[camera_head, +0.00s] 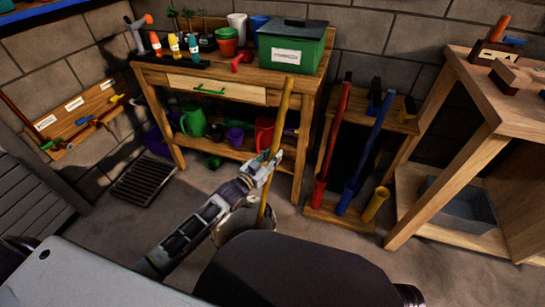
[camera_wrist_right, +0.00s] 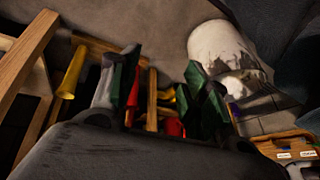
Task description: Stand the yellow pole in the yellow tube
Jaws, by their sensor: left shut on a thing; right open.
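The yellow pole (camera_head: 285,110) is steep and slightly tilted, its top leaning right in the head view. My left gripper (camera_head: 269,165) is shut on it below its middle. The pole's lower end is at the pale bucket (camera_head: 232,238); its tip is hard to make out. The yellow tube (camera_head: 376,204) is short and empty-looking, at the right end of the rack's base, well right of the pole. In the right wrist view the yellow tube (camera_wrist_right: 70,75) is at the left. My right gripper (camera_wrist_right: 162,64) is open with nothing between its fingers.
The rack (camera_head: 335,215) also holds a red pole (camera_head: 333,140) and a blue pole (camera_head: 370,145) in their tubes, left of the yellow tube. A wooden workbench (camera_head: 300,100) stands behind the pole. A wooden table (camera_head: 470,95) is at the right.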

